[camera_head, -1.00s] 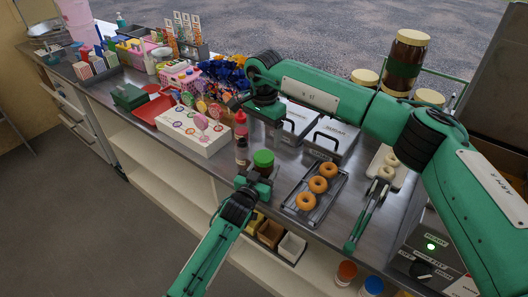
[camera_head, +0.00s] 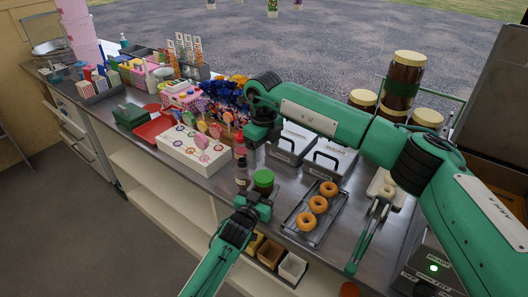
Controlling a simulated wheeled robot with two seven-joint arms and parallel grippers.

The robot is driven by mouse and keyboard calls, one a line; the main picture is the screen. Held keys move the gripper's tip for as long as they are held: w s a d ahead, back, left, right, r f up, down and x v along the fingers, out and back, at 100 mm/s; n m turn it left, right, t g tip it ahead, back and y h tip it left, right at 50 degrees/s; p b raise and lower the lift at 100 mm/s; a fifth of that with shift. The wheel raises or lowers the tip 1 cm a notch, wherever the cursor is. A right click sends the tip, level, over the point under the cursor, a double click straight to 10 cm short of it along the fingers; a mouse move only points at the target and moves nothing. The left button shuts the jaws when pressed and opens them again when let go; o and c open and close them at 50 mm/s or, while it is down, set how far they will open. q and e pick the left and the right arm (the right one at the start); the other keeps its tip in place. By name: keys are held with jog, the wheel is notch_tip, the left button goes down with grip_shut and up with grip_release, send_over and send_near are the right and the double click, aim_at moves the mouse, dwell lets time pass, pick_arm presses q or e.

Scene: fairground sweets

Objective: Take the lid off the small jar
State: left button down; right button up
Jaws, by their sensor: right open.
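The small jar (camera_head: 262,189) has a green lid (camera_head: 263,177) on it and stands upright near the front edge of the counter. My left gripper (camera_head: 256,202) is at the jar's lower front side; its fingers are too small and dark to tell whether they are shut on it. My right gripper (camera_head: 254,138) is open, above and behind the jar, close to the red-topped bottle in the picture. It is apart from the lid, and its fingertips are hard to make out.
The red-topped bottle (camera_head: 240,152) stands just behind the jar. A tray of ring doughnuts (camera_head: 290,216) is to the right, with grey lidded containers (camera_head: 327,160) behind. A white lollipop box (camera_head: 178,150) is to the left. Small open bins (camera_head: 292,266) sit below the counter edge.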

aim_at(264, 176)
jog(key=m, duration=1.5)
jog(key=shift+m, duration=0.3)
jog(key=m, duration=0.6)
jog(key=shift+f, duration=4)
jog(key=shift+c, duration=0.4)
